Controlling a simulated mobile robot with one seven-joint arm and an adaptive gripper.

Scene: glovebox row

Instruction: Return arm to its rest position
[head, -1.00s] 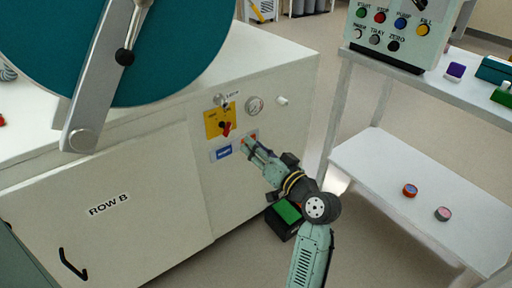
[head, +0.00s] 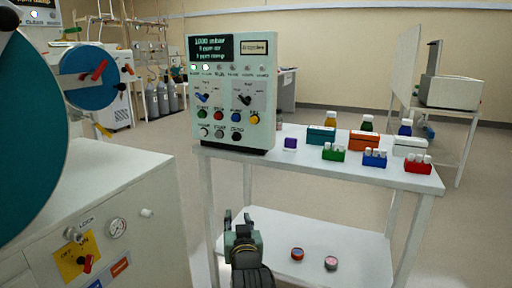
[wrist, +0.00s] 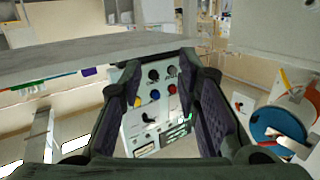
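My gripper (head: 238,217) shows at the bottom middle of the head view, pointing up and away in front of the white table. In the wrist view its two dark fingers (wrist: 165,85) stand wide apart with nothing between them. Behind the gap, the control panel (wrist: 150,112) appears upside down. In the head view the control panel (head: 232,90) stands upright on the left end of the table, above and beyond my gripper. My gripper appears apart from it.
The white table (head: 400,175) holds coloured racks and bottles; its lower shelf (head: 340,260) bears two small round tins (head: 297,254). The glovebox (head: 140,190) with its teal disc stands at the left, with a yellow switch plate (head: 72,262). Floor lies clear between them.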

